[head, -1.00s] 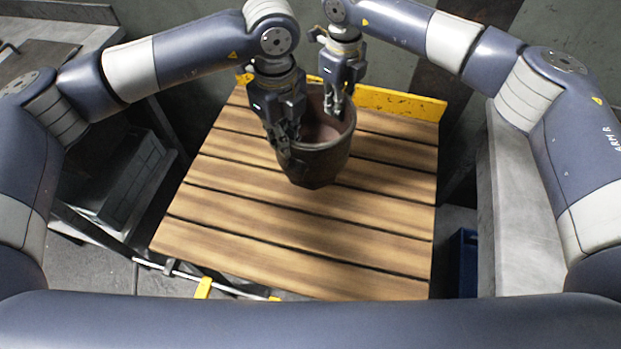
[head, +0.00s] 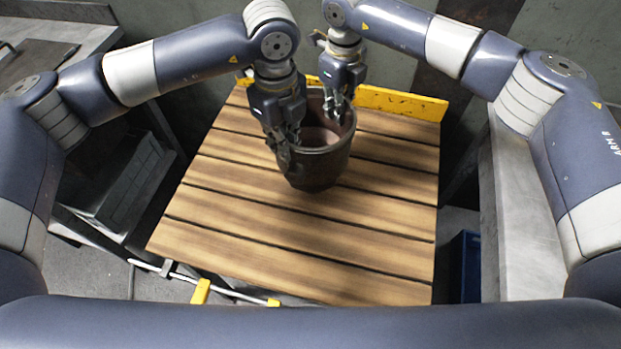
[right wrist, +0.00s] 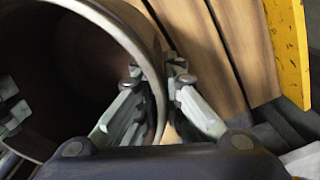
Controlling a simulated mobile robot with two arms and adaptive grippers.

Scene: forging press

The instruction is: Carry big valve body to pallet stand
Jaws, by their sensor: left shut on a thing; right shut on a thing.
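The big valve body (head: 318,168) is a dark, hollow, pot-like part, upright with its open mouth up. It is over the far middle of the wooden slatted pallet stand (head: 290,240); I cannot tell whether its base touches the slats. My left gripper (head: 287,150) is shut on its left rim. My right gripper (head: 337,112) is shut on its far right rim. In the right wrist view, the right fingers (right wrist: 157,85) stand on either side of the valve body's rim (right wrist: 152,60). Part of the left gripper (right wrist: 12,122) shows across the mouth.
A yellow lip (head: 400,104) runs along the pallet stand's far edge. A grey bench (head: 515,210) stands close on the right, with a blue bin (head: 465,265) low beside it. Dark crates (head: 115,185) are on the left. The near slats are bare.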

